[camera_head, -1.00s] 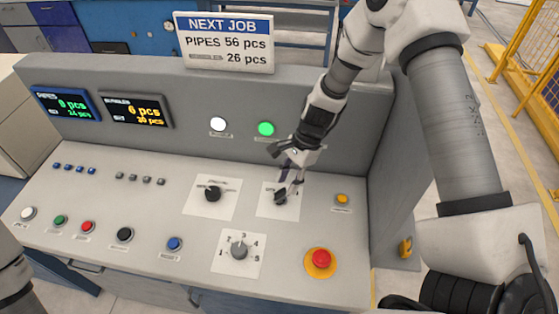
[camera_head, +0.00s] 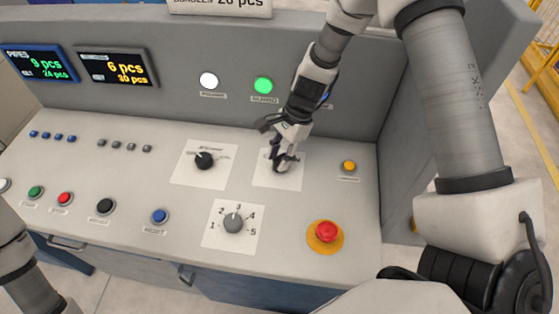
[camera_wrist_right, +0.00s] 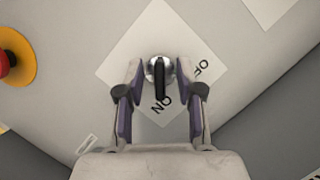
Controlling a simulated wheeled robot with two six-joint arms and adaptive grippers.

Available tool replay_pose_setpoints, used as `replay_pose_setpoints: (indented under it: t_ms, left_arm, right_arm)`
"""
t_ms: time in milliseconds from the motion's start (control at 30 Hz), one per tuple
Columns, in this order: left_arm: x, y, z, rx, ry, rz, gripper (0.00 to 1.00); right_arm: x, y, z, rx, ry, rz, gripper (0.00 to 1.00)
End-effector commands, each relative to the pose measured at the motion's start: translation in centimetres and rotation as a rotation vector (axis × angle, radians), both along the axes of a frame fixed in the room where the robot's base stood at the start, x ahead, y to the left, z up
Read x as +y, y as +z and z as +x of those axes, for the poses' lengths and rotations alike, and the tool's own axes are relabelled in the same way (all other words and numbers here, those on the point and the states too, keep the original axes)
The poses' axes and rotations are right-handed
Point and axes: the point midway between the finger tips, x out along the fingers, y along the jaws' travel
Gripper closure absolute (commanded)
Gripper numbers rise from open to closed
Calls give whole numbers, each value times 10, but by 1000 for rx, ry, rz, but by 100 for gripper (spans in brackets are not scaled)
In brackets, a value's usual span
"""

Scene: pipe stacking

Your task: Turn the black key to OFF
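The black key (camera_wrist_right: 160,80) sits in a round silver lock on a white plate (camera_wrist_right: 128,72) marked ON and OFF. In the right wrist view the key's long side runs up and down the picture, its lower end toward ON; OFF is to the right. My right gripper (camera_wrist_right: 159,70) is open, with one finger on each side of the key and a visible gap to it. In the head view the right gripper (camera_head: 281,160) reaches down over this plate (camera_head: 293,180) and partly hides the key. My left gripper is not in view; only part of its arm shows at the left edge.
A black selector (camera_head: 205,160) is left of the key plate, and a grey numbered dial (camera_head: 233,223) is below. A red emergency button (camera_head: 326,232) and a yellow button (camera_head: 349,166) are to the right. The console's back wall has a lit green lamp (camera_head: 263,86).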

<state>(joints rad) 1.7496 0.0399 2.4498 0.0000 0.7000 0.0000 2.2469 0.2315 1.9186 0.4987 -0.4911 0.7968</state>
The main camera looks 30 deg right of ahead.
Motion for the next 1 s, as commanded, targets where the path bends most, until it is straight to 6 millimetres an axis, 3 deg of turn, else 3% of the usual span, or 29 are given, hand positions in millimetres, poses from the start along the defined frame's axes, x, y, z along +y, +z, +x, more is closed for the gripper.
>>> replay_pose_setpoints:
  t_ms: [100,167,200,233,667,1000]
  left_arm:
    - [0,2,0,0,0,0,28]
    - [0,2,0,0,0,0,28]
    - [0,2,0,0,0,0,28]
    - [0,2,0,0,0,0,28]
    - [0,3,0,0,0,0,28]
    - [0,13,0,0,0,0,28]
  right_arm:
    - [0,2,0,0,0,0,64]
    - [0,2,0,0,0,0,81]
    - [0,2,0,0,0,0,95]
    - [0,1,0,0,0,0,100]
    - [0,1,-1,2,25,1,100]
    - [0,2,0,3,200,1,100]
